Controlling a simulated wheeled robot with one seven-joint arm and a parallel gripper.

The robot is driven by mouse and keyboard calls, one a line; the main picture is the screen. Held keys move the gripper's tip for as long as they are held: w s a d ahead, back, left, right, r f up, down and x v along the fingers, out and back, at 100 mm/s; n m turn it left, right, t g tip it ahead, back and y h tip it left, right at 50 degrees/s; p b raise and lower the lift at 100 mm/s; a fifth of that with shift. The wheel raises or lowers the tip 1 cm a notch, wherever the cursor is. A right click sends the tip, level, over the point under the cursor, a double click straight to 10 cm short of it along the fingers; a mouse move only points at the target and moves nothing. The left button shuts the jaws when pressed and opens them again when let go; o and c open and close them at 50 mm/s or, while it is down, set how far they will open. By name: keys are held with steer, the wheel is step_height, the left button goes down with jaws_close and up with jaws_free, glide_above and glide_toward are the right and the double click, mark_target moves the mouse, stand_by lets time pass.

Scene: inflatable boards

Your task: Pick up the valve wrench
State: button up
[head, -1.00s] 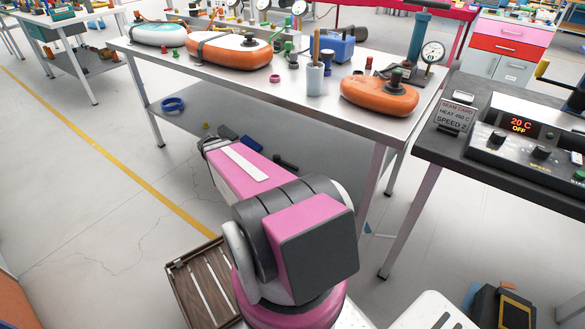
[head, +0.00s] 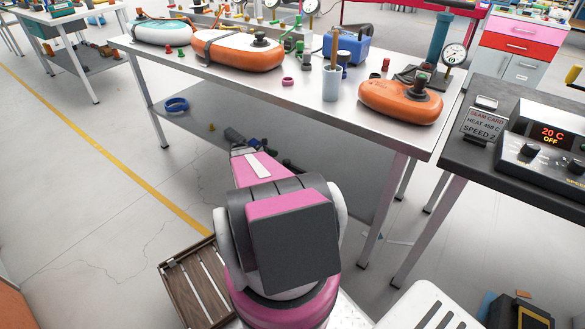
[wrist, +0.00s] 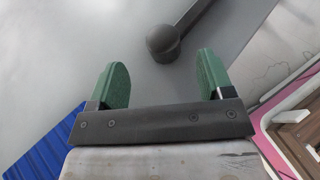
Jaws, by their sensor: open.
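A dark tool with a round head and a straight bar, which looks like the valve wrench (wrist: 165,42), lies on a smooth grey surface in the wrist view. Its bar runs to the top right. My gripper (wrist: 159,74) is open, with its two green fingers apart and nothing between them. The round head lies beyond the fingertips, between their lines and nearer the right one. In the head view my arm reaches down to the table's lower shelf (head: 330,180). My arm hides the gripper there, and small dark items near it are too small to tell.
A blue ribbed thing (wrist: 48,140) is left of my gripper in the wrist view. The metal table (head: 310,105) above the shelf carries an orange board (head: 400,101) and a cup (head: 331,84). A wooden crate (head: 197,287) and a white stool (head: 432,306) stand nearby.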

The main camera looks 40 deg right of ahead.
mark_target(284, 161)
steer(key=shift+x, duration=2.75)
steer(key=shift+s, duration=0.1)
steer(key=shift+c, duration=0.3)
steer(key=c, duration=1)
